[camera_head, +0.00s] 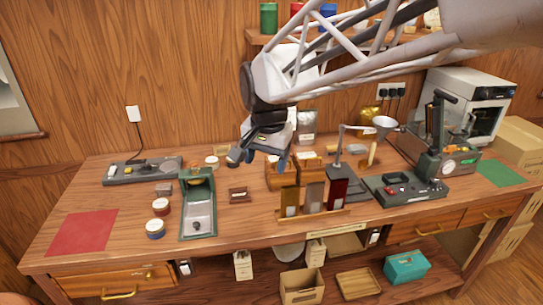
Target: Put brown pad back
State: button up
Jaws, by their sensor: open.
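My gripper (259,158) is open above the middle of the wooden table (130,215), and I see nothing held in it. A small brown block-like piece (238,195) lies on the table below and left of it. To the right, a low wooden rack (310,216) holds three upright pieces: a brown one (290,200), a grey one (313,197) and a dark red one (337,193). I cannot tell which of the brown things is the pad. My gripper hides part of the table behind it.
A green tray (198,220) and round tins (158,207) stand left. A red mat (82,232) lies at far left. Wooden containers (280,176), a metal stand (338,172), a dark control box (405,190) and a machine (440,150) crowd the right.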

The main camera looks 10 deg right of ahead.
jog(key=s+d+f+n, duration=0.2)
jog(key=s+d+n, duration=0.1)
jog(key=s, duration=0.7)
jog(key=s+d+f+n, duration=0.2)
jog(key=s+d, duration=0.3)
jog(key=s, duration=0.5)
jog(key=shift+s+d+f+n+t, duration=0.2)
jog(key=shift+n+t, duration=0.2)
jog(key=shift+n, duration=0.2)
jog(key=shift+w, duration=0.1)
dwell(0.5)
